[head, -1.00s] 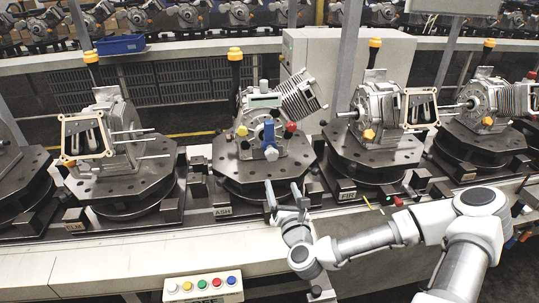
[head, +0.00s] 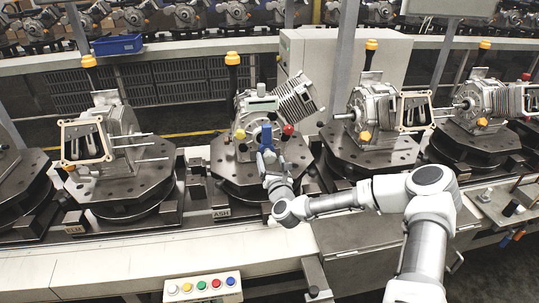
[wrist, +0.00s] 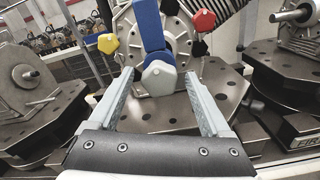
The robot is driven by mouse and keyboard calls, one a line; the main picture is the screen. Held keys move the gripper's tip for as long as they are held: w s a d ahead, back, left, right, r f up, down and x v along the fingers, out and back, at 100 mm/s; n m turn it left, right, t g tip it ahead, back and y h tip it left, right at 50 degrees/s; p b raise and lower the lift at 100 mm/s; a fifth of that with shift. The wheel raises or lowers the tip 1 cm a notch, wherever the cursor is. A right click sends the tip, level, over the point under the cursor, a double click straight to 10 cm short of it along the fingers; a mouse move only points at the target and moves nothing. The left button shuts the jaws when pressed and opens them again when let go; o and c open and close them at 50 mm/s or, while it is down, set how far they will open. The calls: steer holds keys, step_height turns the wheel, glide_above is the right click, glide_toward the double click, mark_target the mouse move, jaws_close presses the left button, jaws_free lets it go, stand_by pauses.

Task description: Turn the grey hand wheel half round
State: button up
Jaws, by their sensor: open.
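On the fixture marked ASH stands a grey engine (head: 292,101) with finned side. A round grey plate (wrist: 180,38) shows on its face, with yellow (wrist: 108,43), red (wrist: 204,20) and black (wrist: 199,49) knobs around it. A blue bar (wrist: 149,22) stands out in front, ending in a pale grey faceted knob (wrist: 158,75). I cannot tell for sure which part is the hand wheel. My gripper (wrist: 159,84) is open, its fingers on either side of the grey knob; contact cannot be told. In the head view my gripper (head: 269,160) partly hides the bar's lower end.
Similar engines on dark octagonal fixtures stand left (head: 107,135) and right (head: 368,113). A black post with a yellow cap (head: 232,58) rises behind the ASH fixture. A button box (head: 202,286) sits at the front edge. A blue bin (head: 118,45) is far back.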

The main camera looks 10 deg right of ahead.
steer(key=shift+w, duration=1.35)
jaws_close()
